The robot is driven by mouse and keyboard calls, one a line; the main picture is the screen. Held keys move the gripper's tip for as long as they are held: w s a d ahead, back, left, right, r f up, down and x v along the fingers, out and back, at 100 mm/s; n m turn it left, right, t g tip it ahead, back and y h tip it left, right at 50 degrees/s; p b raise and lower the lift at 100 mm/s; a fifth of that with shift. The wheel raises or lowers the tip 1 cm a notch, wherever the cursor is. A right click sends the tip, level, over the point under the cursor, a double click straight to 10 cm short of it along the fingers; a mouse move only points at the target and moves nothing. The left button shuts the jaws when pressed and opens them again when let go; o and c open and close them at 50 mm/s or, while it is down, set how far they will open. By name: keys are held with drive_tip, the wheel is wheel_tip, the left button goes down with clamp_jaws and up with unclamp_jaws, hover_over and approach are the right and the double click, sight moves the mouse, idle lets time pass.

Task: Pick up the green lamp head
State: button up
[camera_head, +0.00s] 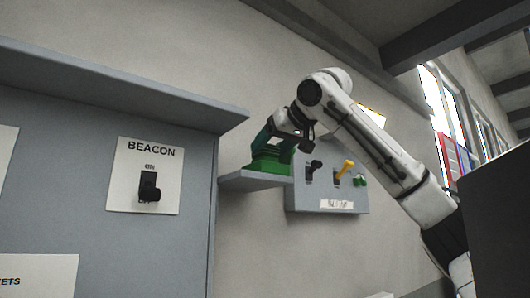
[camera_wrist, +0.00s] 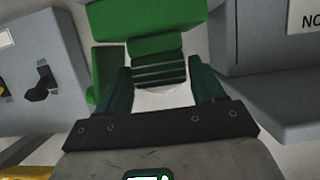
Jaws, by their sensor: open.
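The green lamp head (camera_head: 270,160) sits on a small grey shelf (camera_head: 255,183) that juts from the wall. In the wrist view the green lamp head (camera_wrist: 145,18) has a broad block at the top and a ribbed, narrower part below it. My gripper (camera_wrist: 159,70) is open, with one dark finger on each side of the ribbed part. I cannot tell whether the fingers touch it. In the head view my gripper (camera_head: 278,134) is right at the lamp head and partly hides its upper part.
A switch panel (camera_head: 327,188) with a black switch, a yellow lever and a green knob is on the wall just right of the shelf. A grey cabinet with a BEACON switch plate (camera_head: 146,175) and an overhanging ledge (camera_head: 120,88) stands at left.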

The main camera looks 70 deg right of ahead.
drive_tip(key=shift+x, duration=1.35)
drive_tip(key=shift+f, duration=0.1)
drive_tip(key=shift+c, duration=0.3)
drive_tip(key=c, duration=0.7)
drive_tip(key=shift+c, duration=0.4)
drive_tip(key=shift+r+p, duration=0.2)
drive_tip(key=shift+p, duration=0.15)
